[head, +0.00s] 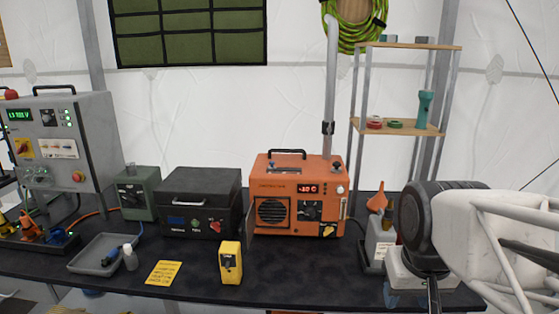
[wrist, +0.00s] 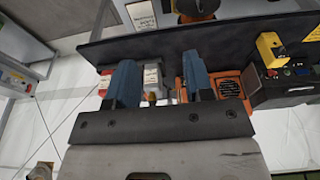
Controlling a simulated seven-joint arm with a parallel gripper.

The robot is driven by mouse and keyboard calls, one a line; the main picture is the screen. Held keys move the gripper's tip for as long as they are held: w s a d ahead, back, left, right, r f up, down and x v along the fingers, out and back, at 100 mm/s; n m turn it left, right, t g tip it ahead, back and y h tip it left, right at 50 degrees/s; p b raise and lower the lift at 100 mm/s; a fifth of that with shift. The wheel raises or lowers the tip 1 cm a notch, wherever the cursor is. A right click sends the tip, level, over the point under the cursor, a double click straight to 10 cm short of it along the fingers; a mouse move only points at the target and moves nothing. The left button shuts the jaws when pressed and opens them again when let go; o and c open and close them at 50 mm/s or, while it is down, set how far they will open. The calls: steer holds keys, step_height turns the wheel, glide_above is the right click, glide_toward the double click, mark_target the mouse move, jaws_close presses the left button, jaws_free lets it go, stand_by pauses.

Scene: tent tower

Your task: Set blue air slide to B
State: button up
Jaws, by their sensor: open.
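I cannot make out a blue air slide or a B mark for certain in either view. Small blue parts show on the left: a blue fitting (head: 110,258) in a grey tray, and a blue piece (head: 56,237) beside orange and yellow ones. A blue mark (head: 177,220) shows on the black case. My gripper (wrist: 161,80) is open, with two blue fingers apart and nothing held. Behind the gap in the wrist view is a white labelled container (wrist: 152,78). In the head view my arm is at the right, far from these blue parts.
The orange heater (head: 285,226) with its grey pipe (head: 331,80) stands mid-bench. Left of it are the black case (head: 190,183), a green box (head: 136,193) and a grey control panel (head: 62,150). A yellow box (head: 231,262) stands in front. A shelf (head: 415,45) rises behind.

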steer(key=w+a+r+n, duration=0.1)
steer(key=w+a+r, duration=0.25)
steer(key=w, duration=0.75)
steer(key=w+a+r+n+g, duration=0.1)
steer(key=w+a+r, duration=0.25)
steer(key=w, duration=0.75)
steer(key=w+a+r, duration=0.3)
steer(key=w+r, duration=0.2)
steer(key=w, duration=0.6)
steer(key=n+g, duration=0.2)
glide_above(272, 162)
step_height(272, 162, down, 5)
steer(key=shift+d+f, duration=0.1)
steer(key=shift+f, duration=0.05)
steer(key=shift+w+a+n, duration=0.1)
steer(key=shift+a+n, duration=0.1)
steer(key=shift+n, duration=0.1)
steer(key=shift+f, duration=0.2)
steer(key=shift+f, duration=3.75)
steer(key=shift+c, duration=0.2)
